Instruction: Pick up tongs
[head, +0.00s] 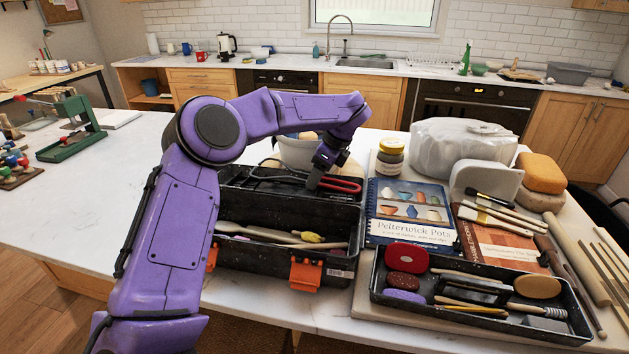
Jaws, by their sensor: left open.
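The tongs (345,185) appear to be the tool with red handles in the upper tray of the black toolbox (347,215). Their red handle loop points right, and dark metal parts seem to run left behind my arm. My left gripper (315,182) comes down from above at the toolbox, right beside the left end of the red handles. It is open. I cannot tell whether its fingers straddle or touch the tongs. My purple left arm hides part of the toolbox's left side. My right gripper is not in view.
The toolbox's lower compartment holds several wooden tools. A white bowl (297,152) stands behind it. To the right are a pottery book (408,226), a jar (390,158), a bagged clay block (462,148) and a black tray (378,294) of sponges and tools. The left countertop is largely clear.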

